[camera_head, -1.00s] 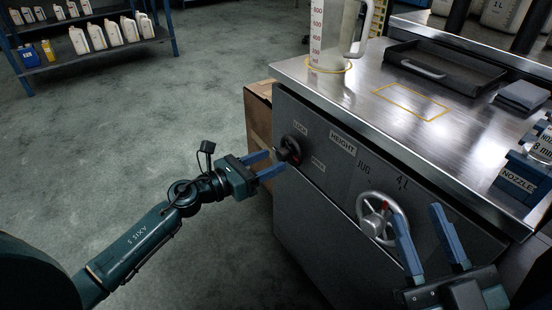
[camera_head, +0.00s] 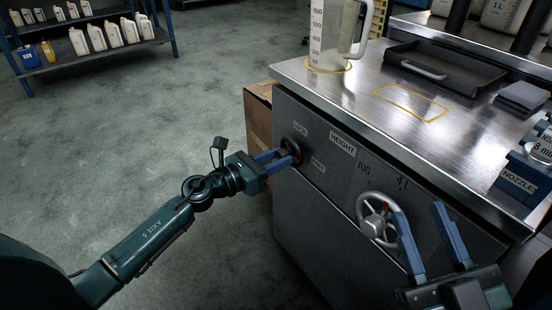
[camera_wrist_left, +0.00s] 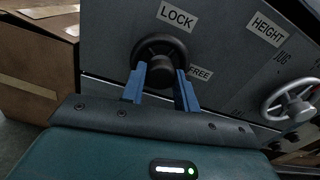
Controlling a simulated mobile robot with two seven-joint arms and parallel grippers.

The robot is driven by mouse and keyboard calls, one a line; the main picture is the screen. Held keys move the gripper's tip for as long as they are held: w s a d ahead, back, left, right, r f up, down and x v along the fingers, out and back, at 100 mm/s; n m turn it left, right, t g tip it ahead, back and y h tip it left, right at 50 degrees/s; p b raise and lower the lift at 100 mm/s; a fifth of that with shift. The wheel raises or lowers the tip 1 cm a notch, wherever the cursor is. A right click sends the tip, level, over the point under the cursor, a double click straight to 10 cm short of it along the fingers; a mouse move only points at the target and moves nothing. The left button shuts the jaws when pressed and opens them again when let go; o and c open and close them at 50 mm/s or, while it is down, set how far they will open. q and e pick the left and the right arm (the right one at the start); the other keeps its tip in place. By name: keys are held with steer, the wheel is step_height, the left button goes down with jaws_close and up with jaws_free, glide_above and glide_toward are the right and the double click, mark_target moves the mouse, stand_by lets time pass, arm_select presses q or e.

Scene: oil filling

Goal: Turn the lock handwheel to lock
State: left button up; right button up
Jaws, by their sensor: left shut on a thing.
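The lock handwheel (camera_head: 291,149) is a small black wheel on the cabinet's front panel, between the LOCK label (camera_head: 300,130) and the FREE label (camera_head: 318,166). My left gripper (camera_head: 283,158) is at it, its blue fingers shut on the wheel's hub. In the left wrist view the handwheel (camera_wrist_left: 158,60) shows its rim beyond the fingertips (camera_wrist_left: 160,72), one on each side of the hub. My right gripper (camera_head: 422,212) is open and empty in front of the panel, beside the larger height handwheel (camera_head: 375,215).
A clear measuring jug (camera_head: 337,40) stands on the steel cabinet top (camera_head: 345,85). A black tray (camera_head: 445,68) lies behind. A cardboard box (camera_head: 258,125) stands left of the cabinet. A shelf with several bottles (camera_head: 85,55) is far left. The floor between is clear.

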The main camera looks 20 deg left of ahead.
arm_select(q)
steer(key=shift+c, duration=0.9)
